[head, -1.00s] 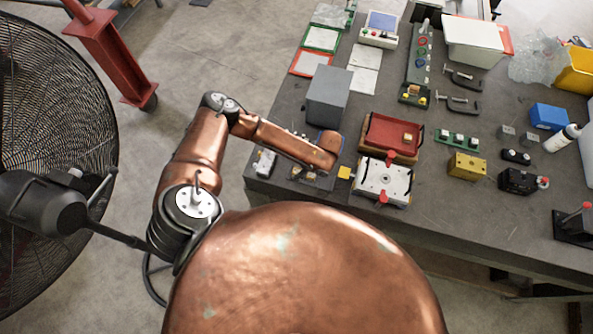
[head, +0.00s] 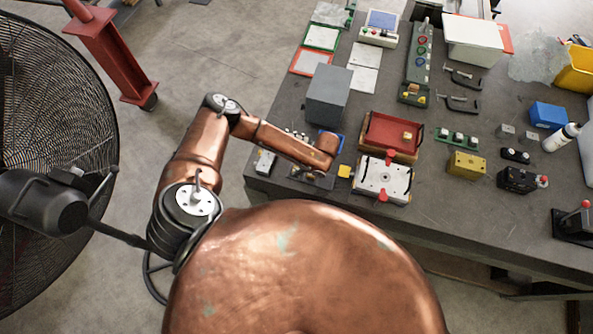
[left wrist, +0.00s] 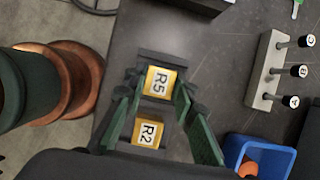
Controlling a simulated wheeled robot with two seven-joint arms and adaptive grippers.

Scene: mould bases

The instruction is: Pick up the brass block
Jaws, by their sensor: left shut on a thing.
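Two brass-yellow blocks with white labels show in the left wrist view: one marked R5 (left wrist: 158,83) and one marked R2 (left wrist: 148,132). My left gripper (left wrist: 158,90) has its green fingers on either side of the R5 block, near their tips, and is shut on it. The R2 block lies closer to the palm in the picture, with dark material around it. In the head view my left gripper is mostly hidden under its copper wrist, low over the table. A yellow block (head: 344,171) shows just right of it; its label cannot be read. My right gripper is out of view.
A blue bin (left wrist: 236,151) with an orange thing in it and a knobbed rack (left wrist: 266,72) stand close by. In the head view a grey box (head: 328,95) is behind my wrist, and a white plate with red clamps (head: 383,179) is to the right.

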